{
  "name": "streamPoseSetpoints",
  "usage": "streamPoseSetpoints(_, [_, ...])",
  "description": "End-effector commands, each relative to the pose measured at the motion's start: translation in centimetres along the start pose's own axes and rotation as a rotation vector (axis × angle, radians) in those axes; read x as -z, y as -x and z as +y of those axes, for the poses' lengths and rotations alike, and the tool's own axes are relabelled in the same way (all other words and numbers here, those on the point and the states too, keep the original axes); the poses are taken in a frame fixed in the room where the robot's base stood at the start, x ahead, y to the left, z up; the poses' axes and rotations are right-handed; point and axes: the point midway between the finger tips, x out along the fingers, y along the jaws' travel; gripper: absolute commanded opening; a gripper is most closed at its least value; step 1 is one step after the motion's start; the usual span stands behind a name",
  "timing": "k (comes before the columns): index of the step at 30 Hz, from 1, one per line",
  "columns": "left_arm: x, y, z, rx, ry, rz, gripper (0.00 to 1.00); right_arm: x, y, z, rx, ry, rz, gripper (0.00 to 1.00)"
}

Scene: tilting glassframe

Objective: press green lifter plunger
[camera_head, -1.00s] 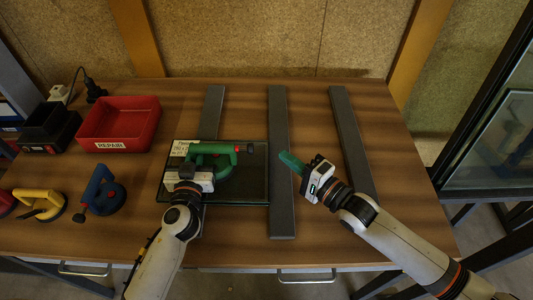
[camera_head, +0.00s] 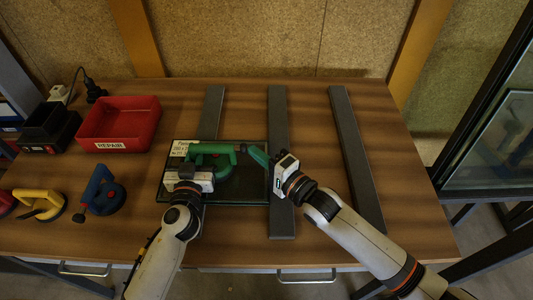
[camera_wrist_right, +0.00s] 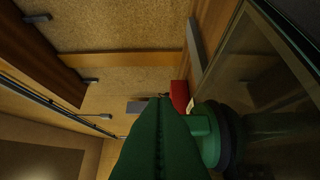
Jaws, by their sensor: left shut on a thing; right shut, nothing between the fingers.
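The green lifter (camera_head: 212,150) stands on a dark glass pane (camera_head: 250,187) on the table; its green handle and dark suction cup also show in the right wrist view (camera_wrist_right: 207,135). Its dark plunger knob (camera_head: 243,147) is at the handle's right end. My left gripper (camera_head: 192,168) is shut on the green lifter, hiding part of it. My right gripper (camera_head: 261,157) has green fingers (camera_wrist_right: 160,140) pressed together with nothing between them. Its fingertips are at or very close to the knob; I cannot tell whether they touch.
Grey padded bars (camera_head: 356,150) lie across the table; the pane rests over two of them. A red bin (camera_head: 120,125), a black box (camera_head: 48,128), a yellow lifter (camera_head: 42,203) and a blue lifter (camera_head: 103,192) are at the left.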

Motion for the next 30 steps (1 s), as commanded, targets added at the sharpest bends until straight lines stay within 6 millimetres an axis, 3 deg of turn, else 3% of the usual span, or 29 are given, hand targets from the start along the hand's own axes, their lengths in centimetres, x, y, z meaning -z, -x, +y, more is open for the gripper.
streamPoseSetpoints(4, [0.1,0.1,-0.1,0.004,0.000,0.002,0.00,1.1,-0.9,0.0,-0.001,-0.004,0.003,0.00])
streamPoseSetpoints(17, [0.1,0.1,-0.3,0.007,0.000,0.000,0.00,0.8,-0.5,0.0,0.000,-0.002,0.005,0.00])
streamPoseSetpoints(24, [0.1,0.1,-0.2,0.006,0.001,0.001,0.00,-2.2,2.7,-0.1,0.004,0.001,0.001,0.00])
streamPoseSetpoints(30, [0.1,0.1,-0.2,0.005,0.002,0.001,0.00,-2.0,7.5,-0.1,0.004,-0.001,0.000,0.00])
